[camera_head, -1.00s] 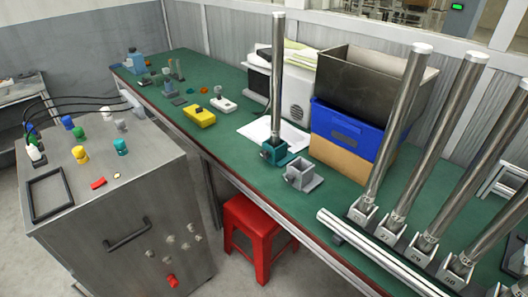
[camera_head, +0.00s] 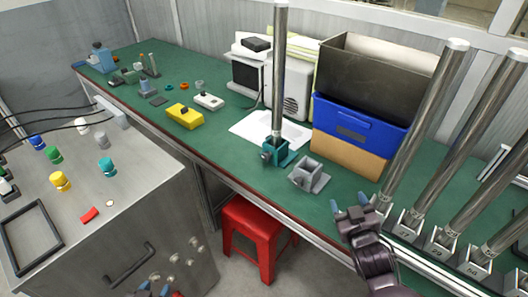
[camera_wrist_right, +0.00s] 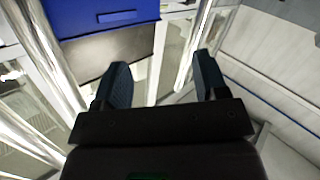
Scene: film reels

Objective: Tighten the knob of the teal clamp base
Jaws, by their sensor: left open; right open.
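The teal clamp base (camera_head: 279,158) stands on the green bench near the middle of the head view, with a tall metal rod (camera_head: 279,80) upright in it. A small knob (camera_head: 266,156) appears on its left front side, too small to tell how tight it is. My right gripper (camera_head: 351,205) is open and empty near the bench's front edge, to the right of and nearer than the clamp base. Its spread fingers also show in the right wrist view (camera_wrist_right: 163,70). My left gripper (camera_head: 154,289) is open at the bottom edge, mostly cut off, in front of the grey cabinet.
A grey clamp base (camera_head: 308,176) without a rod stands just right of the teal one. A blue bin (camera_head: 355,132) is behind it. Several rods in numbered holders line the right. A red stool (camera_head: 253,236) stands below the bench edge. Paper (camera_head: 250,128) lies left of the teal base.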

